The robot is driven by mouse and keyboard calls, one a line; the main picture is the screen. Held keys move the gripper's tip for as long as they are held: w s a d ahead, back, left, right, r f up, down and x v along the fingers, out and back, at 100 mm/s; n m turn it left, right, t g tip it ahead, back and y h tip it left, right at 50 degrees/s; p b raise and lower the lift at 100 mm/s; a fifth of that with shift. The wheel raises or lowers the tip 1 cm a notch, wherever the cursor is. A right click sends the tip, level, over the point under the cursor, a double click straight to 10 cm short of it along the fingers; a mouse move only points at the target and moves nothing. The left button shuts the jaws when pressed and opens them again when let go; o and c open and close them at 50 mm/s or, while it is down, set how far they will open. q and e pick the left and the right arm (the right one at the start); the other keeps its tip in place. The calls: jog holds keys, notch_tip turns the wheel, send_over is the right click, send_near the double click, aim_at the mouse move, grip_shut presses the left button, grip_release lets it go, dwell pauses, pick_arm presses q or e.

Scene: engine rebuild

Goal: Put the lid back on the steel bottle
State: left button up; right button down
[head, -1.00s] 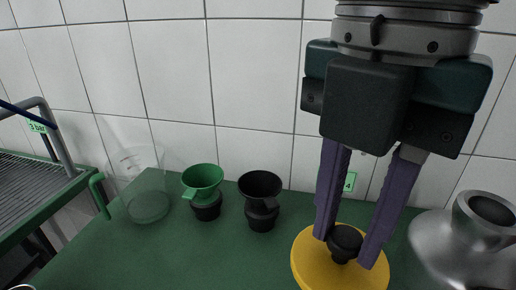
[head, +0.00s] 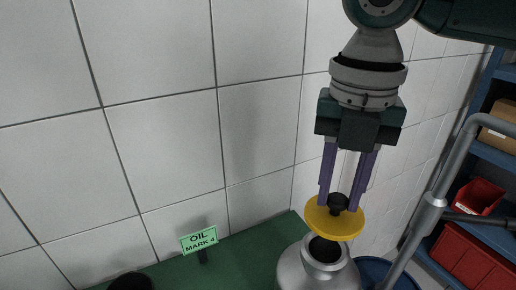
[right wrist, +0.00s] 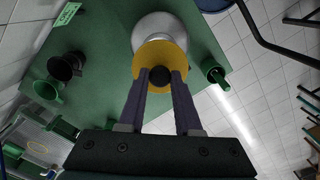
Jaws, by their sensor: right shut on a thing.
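The steel bottle (head: 297,270) stands on the green table at the lower right of the head view, its round mouth open and dark. My right gripper (head: 342,208) is shut on the black knob of the yellow lid (head: 327,224). It holds the lid above the bottle's mouth, slightly tilted and apart from the rim in the head view. In the right wrist view, the lid (right wrist: 143,62) hides part of the bottle (right wrist: 161,24), and the gripper (right wrist: 160,78) has its two purple fingers on the knob. My left gripper is not in view.
A green sign reading OIL MARK 4 (head: 199,240) stands left of the bottle by the tiled wall. A grey tube frame (head: 432,205) and blue shelving with red bins (head: 470,250) are at the right. Black and green funnels (right wrist: 62,66) are on the table.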

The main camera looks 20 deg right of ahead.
aim_at(333, 217)
notch_tip(333, 217, down, 3)
jog(key=b, duration=0.3)
jog(key=shift+f+b, duration=0.2)
jog(key=shift+b, duration=0.1)
jog(key=shift+f+b, duration=0.4)
jog(key=shift+f, duration=0.65)
jog(key=shift+r+p, duration=0.1)
jog(key=shift+p, duration=0.35)
jog(key=shift+p, duration=0.45)
dwell(0.4)
dwell(0.4)
